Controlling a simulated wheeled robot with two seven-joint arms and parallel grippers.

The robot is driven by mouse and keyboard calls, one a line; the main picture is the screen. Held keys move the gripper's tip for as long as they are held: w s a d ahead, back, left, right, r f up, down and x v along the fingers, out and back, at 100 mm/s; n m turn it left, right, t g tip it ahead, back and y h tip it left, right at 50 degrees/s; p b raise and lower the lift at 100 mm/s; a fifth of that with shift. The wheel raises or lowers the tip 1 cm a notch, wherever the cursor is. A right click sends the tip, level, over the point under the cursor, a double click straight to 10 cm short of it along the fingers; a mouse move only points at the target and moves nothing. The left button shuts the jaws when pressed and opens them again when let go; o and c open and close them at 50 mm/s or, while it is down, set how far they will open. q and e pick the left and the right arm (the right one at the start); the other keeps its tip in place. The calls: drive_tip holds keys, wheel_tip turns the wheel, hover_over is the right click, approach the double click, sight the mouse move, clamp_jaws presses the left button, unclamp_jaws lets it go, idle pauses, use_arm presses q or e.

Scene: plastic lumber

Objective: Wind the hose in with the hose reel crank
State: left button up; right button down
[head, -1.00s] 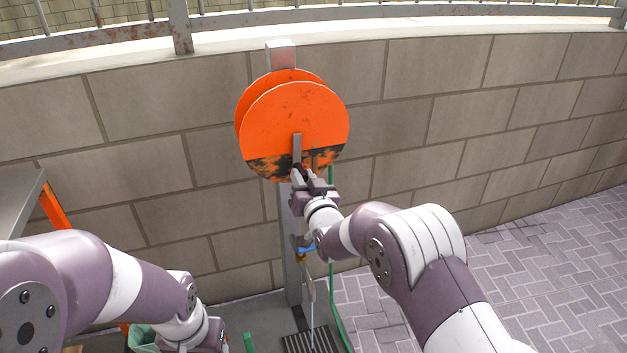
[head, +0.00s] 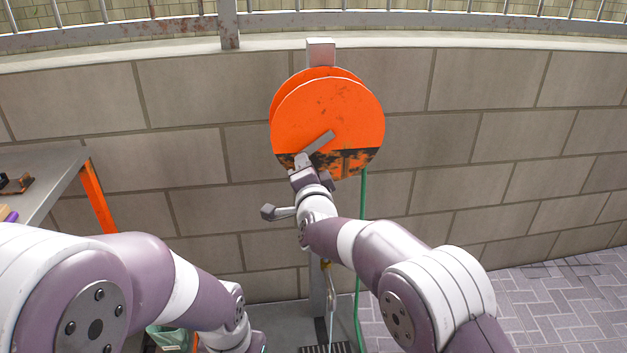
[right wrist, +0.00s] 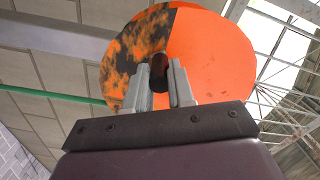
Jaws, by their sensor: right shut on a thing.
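The hose reel (head: 335,105) is an orange double disc with a worn black lower part, on a grey post in front of the block wall. Its grey crank arm (head: 320,142) slants from the disc's middle to the lower left. My right gripper (head: 301,163) is at the outer end of the crank, shut on the crank handle. In the right wrist view the dark handle (right wrist: 158,67) sits between the two grey fingers, before the disc. The green hose (head: 361,235) hangs from the reel's right side. My left arm ends at the bottom edge; its fingers do not show.
A grey table (head: 45,175) with orange legs stands at the left with small items on it. A brass fitting (head: 327,272) hangs by the post below my right arm. The block wall (head: 185,110) is close behind the reel. Paving at the right is clear.

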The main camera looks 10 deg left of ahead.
wheel_tip(320, 180, up, 9)
drive_tip(key=m+b, duration=0.5)
drive_tip(key=m, duration=0.8)
drive_tip(key=shift+f+m, duration=0.1)
drive_tip(key=shift+m, duration=0.2)
drive_tip(key=m, duration=0.1)
drive_tip(key=d+r+m, duration=0.1)
drive_tip(key=shift+w+r+m+b, duration=0.15)
drive_tip(key=shift+w+m+b, duration=0.05)
drive_tip(key=shift+m+b, duration=0.2)
drive_tip(key=shift+w+d+r+m+b, duration=0.25)
drive_tip(key=shift+d+m, duration=0.3)
drive_tip(key=shift+m, duration=0.45)
drive_tip(key=shift+w+d+r+m+b, duration=0.1)
drive_tip(key=shift+d+r+m, duration=0.3)
drive_tip(key=shift+m, duration=0.6)
drive_tip(key=shift+w+d+r+m+b, duration=0.2)
drive_tip(key=shift+d+m, duration=0.45)
drive_tip(key=shift+m, duration=0.35)
drive_tip(key=shift+f, duration=0.1)
